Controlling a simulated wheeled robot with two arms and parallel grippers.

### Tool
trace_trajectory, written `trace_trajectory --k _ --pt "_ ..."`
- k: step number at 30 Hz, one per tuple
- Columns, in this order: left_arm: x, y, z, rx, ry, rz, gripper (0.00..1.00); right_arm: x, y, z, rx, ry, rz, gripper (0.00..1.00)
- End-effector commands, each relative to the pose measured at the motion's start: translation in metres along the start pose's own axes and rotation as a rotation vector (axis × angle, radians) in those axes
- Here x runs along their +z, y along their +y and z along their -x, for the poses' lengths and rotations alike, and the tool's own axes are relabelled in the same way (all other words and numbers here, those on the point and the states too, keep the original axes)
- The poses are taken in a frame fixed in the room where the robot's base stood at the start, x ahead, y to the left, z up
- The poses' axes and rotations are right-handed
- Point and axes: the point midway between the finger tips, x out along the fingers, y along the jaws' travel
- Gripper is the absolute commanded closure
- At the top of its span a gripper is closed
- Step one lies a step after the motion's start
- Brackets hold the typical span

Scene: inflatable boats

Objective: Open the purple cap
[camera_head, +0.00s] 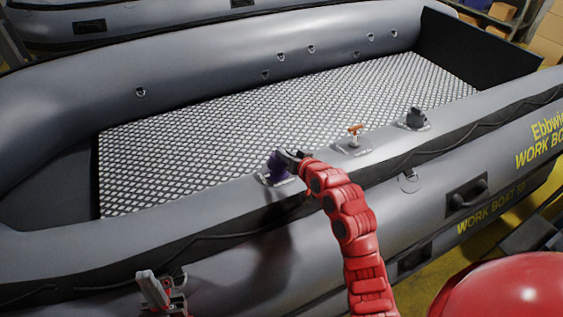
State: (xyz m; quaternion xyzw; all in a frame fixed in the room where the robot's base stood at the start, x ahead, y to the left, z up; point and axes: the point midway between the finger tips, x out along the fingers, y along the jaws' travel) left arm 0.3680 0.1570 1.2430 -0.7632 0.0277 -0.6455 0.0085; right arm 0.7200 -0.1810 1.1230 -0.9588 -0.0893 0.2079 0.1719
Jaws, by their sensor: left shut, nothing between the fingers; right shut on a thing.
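The purple cap (275,168) sits on a pale valve plate on the near tube of the grey inflatable boat (90,230). My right gripper (288,158) reaches it from the right and is shut on the cap. The gripper covers the cap's upper right part, and I cannot tell whether the cap is turned or loosened. My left gripper (160,288) is low in the picture, in front of the near tube, well apart from the cap. It is shut and empty.
Another boat (140,20) lies behind. The patterned floor (250,120) inside is clear.

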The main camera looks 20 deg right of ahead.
Motion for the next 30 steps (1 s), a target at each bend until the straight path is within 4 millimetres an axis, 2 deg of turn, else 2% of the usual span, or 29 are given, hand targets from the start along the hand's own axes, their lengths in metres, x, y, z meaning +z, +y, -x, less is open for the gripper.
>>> trace_trajectory --k 1,9,29,30 --pt "0.001 0.0 0.007 0.0 0.0 0.0 1.0 0.001 0.005 -0.001 -0.003 0.002 -0.032 1.0" --pt "0.003 0.001 0.019 0.0 0.0 0.0 1.0 -0.007 0.011 0.001 -0.032 0.001 -0.171 1.0" --pt "0.004 0.001 0.023 0.0 0.0 0.0 1.0 -0.01 0.014 0.002 -0.044 0.001 -0.232 1.0" --pt "0.004 0.001 0.023 0.0 0.0 0.0 1.0 -0.01 0.014 0.002 -0.044 0.001 -0.232 0.73"
